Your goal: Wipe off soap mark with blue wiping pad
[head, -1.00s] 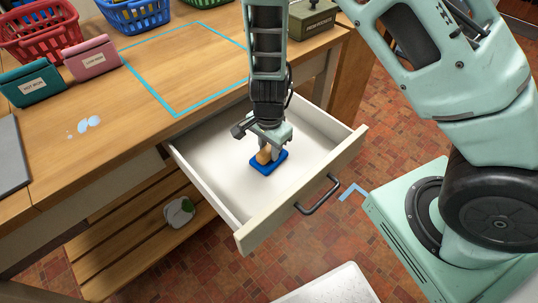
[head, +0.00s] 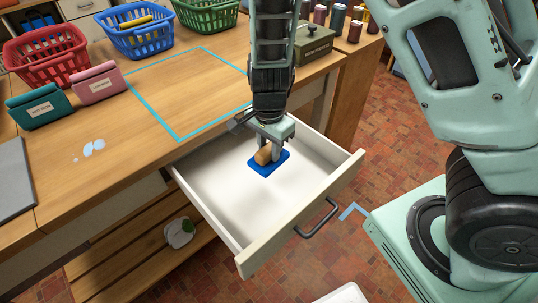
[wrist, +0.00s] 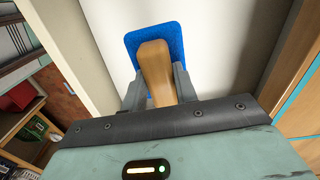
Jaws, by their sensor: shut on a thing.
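The blue wiping pad (head: 268,168) has a wooden handle (head: 263,155). My gripper (head: 268,150) is shut on this handle, and the pad hangs below it, over the inside of the open drawer. In the wrist view the fingers (wrist: 160,86) press the handle (wrist: 156,65) from both sides, with the blue pad (wrist: 170,37) beyond. The soap mark (head: 94,147) is a pale bluish-white patch with small spots on the wooden worktop, left of the drawer and apart from the pad.
The white drawer (head: 217,206) is pulled out below the worktop. Teal and pink pouches (head: 97,85) and a red basket (head: 47,60) stand behind the soap mark. A grey slab (head: 12,180) lies left. The cyan-outlined area (head: 180,90) is empty.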

